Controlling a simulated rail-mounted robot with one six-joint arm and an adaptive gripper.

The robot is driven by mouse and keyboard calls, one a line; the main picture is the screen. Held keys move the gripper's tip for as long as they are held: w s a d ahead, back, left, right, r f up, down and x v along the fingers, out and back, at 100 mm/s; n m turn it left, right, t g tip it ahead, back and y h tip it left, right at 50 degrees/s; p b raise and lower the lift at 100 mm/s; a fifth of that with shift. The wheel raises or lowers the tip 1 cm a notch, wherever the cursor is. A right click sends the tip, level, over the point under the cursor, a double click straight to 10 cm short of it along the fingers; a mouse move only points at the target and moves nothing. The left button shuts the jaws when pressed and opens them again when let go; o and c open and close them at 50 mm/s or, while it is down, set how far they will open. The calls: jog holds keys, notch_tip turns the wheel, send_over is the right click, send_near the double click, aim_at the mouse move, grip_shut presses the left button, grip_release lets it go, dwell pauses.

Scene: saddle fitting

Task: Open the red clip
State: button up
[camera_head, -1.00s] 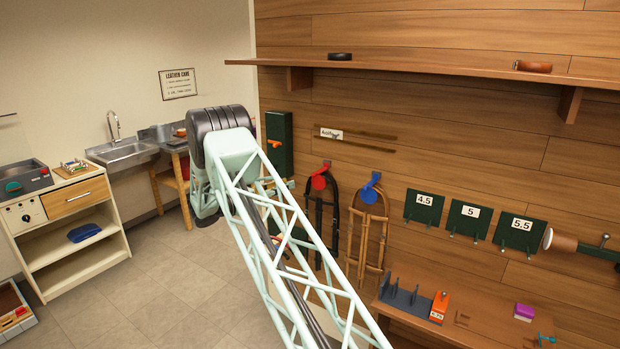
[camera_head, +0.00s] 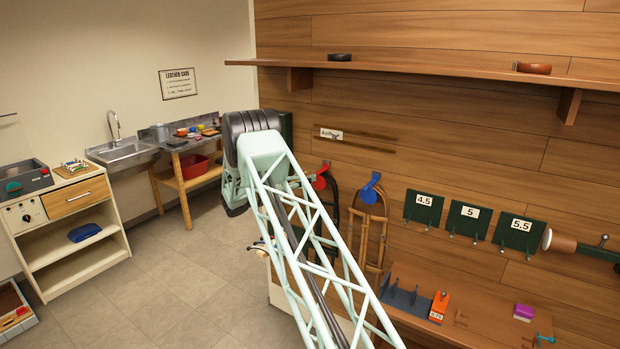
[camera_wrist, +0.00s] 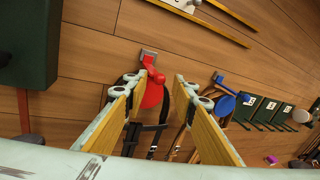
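The red clip (camera_wrist: 152,90) is on the wooden wall in the wrist view, with a grey mount (camera_wrist: 148,57) at its top and dark straps (camera_wrist: 140,132) hanging below it. It also shows in the head view (camera_head: 320,178), partly hidden by my arm. My gripper (camera_wrist: 153,88) is open in the wrist view. Its two yellow-padded fingers are apart, and the clip appears in the gap between them. No contact with the clip is visible, and I cannot tell how far off it is. My gripper is hidden behind my arm in the head view.
A blue clip (camera_head: 371,188) holding a brown strap hangs to the right. Green boards (camera_head: 470,217) marked with sizes are further right. A dark green box (camera_wrist: 30,45) is on the wall to the left. A shelf (camera_head: 420,76) runs above.

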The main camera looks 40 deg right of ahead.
aim_at(319, 171)
jog(key=shift+d, duration=1.1)
jog(key=shift+c, duration=0.2)
grip_shut()
